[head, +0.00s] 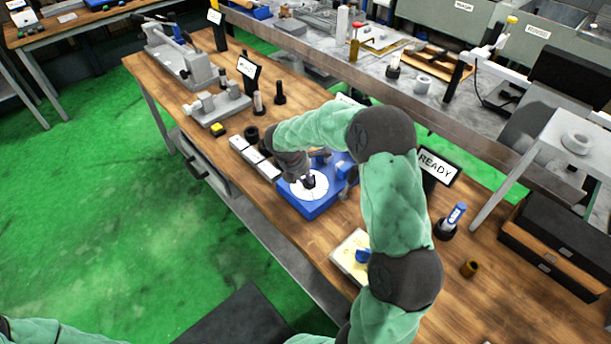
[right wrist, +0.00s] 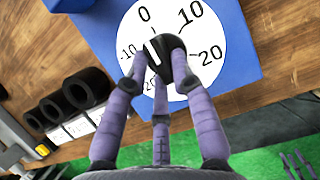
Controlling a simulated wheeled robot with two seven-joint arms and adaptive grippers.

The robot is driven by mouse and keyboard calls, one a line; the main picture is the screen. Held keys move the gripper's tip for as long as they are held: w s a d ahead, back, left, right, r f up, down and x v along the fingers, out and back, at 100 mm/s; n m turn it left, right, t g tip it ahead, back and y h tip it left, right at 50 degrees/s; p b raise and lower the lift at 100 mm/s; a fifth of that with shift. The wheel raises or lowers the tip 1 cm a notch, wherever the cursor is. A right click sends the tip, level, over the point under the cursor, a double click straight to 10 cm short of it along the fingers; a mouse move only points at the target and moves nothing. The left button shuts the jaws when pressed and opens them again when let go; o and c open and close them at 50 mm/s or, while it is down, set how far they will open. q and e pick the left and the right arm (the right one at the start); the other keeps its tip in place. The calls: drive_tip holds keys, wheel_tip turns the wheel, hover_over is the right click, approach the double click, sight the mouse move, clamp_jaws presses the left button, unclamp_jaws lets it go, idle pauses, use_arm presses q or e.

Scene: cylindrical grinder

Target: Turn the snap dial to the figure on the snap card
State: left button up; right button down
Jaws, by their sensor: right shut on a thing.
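The snap dial is a white round face (head: 317,194) on a blue block (head: 322,207). In the right wrist view its face (right wrist: 198,82) carries 0, 10, 20, -10 and a partly covered -20. Its black knob (right wrist: 168,46) bears a white mark, which points close to the 0, slightly toward the -10 side. My right gripper (right wrist: 155,73) is shut on the knob, its lilac fingers around it. It comes over the dial from above in the head view (head: 304,178). I cannot make out a snap card with a figure.
White boxes (head: 253,156) stand beside the dial block. A black READY sign (head: 437,167) stands to the right, behind my right arm. Bare wood (head: 500,300) shows at lower right.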

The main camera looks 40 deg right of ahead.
drive_tip(key=m+g+p, duration=0.1)
drive_tip(key=m+p, duration=0.1)
drive_tip(key=shift+w+r+m, duration=0.1)
drive_tip(key=shift+w+m, duration=0.05)
drive_tip(key=shift+m, duration=0.25)
drive_tip(key=m+p, duration=0.1)
drive_tip(key=m+g, duration=0.1)
drive_tip(key=shift+w+d+m+y+p, duration=0.15)
drive_tip(key=shift+m+y+p, duration=0.15)
drive_tip(key=shift+m+p, duration=0.1)
drive_tip(key=m+p, duration=0.1)
drive_tip(key=m+g, duration=0.1)
drive_tip(key=m, duration=0.1)
drive_tip(key=shift+w+d+y+p, duration=0.1)
drive_tip(key=shift+d+y+p, duration=0.1)
drive_tip(key=shift+y+p, duration=0.15)
drive_tip(key=shift+d+m+g+y+p, duration=0.1)
drive_tip(key=shift+m+g+y+p, duration=0.35)
drive_tip(key=shift+m, duration=0.95)
drive_tip(key=c, duration=1)
unclamp_jaws()
drive_tip(key=shift+c, duration=0.2)
drive_tip(key=shift+w, duration=0.1)
